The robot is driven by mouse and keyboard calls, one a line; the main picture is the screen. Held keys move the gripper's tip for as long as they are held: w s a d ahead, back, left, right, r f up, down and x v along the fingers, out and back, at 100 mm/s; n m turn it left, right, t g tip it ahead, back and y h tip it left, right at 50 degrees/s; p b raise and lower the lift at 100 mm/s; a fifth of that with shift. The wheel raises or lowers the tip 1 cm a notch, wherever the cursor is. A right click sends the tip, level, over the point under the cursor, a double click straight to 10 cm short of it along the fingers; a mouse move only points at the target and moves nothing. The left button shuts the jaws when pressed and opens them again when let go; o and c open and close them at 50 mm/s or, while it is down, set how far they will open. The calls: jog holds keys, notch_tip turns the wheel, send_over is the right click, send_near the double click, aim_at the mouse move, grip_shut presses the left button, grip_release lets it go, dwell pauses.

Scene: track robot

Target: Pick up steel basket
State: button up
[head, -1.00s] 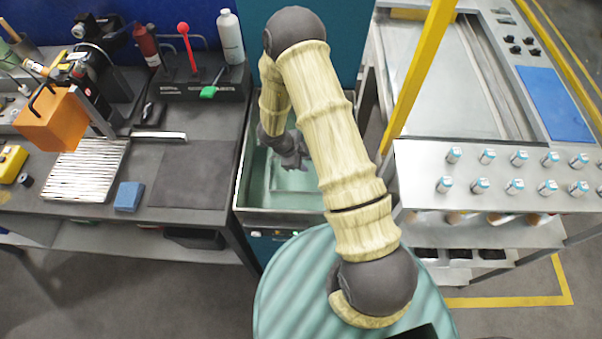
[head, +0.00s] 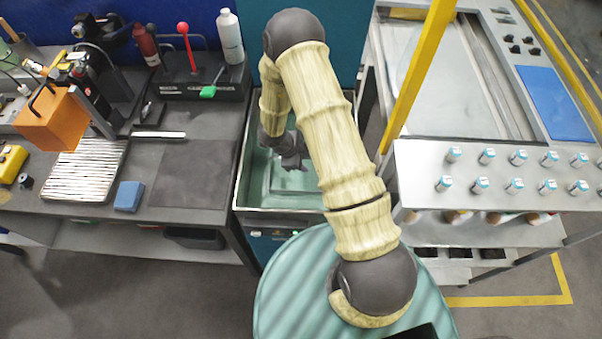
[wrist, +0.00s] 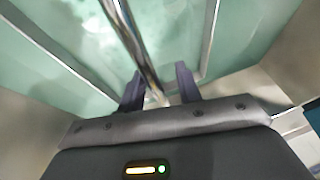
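The steel basket (head: 292,190) sits low inside the tank (head: 237,190), mostly hidden by my arm and blurred by the pale green inside. In the wrist view a shiny steel bar (wrist: 128,32), which looks like the basket's handle, runs down between my fingers. Thin metal edges lie on both sides of it. My gripper (wrist: 160,88) is open, with its two dark fingers apart and the bar between them, nearer the left finger. I cannot tell whether a finger touches it. In the head view my gripper (head: 292,160) points down inside the tank.
A dark workbench (head: 195,175) stands left, with a blue block (head: 129,196), an orange box (head: 50,122) and a bottle (head: 230,37). A metal table (head: 430,165) with several small cylinders stands right, beside a yellow post (head: 415,80). Tank walls enclose my gripper closely.

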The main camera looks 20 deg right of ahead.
dwell(0.3)
grip_shut()
jog(key=shift+r, duration=0.1)
notch_tip(320, 180, up, 10)
jog(key=shift+r, duration=0.15)
dwell(0.5)
jog(key=shift+w, duration=0.1)
dwell(0.3)
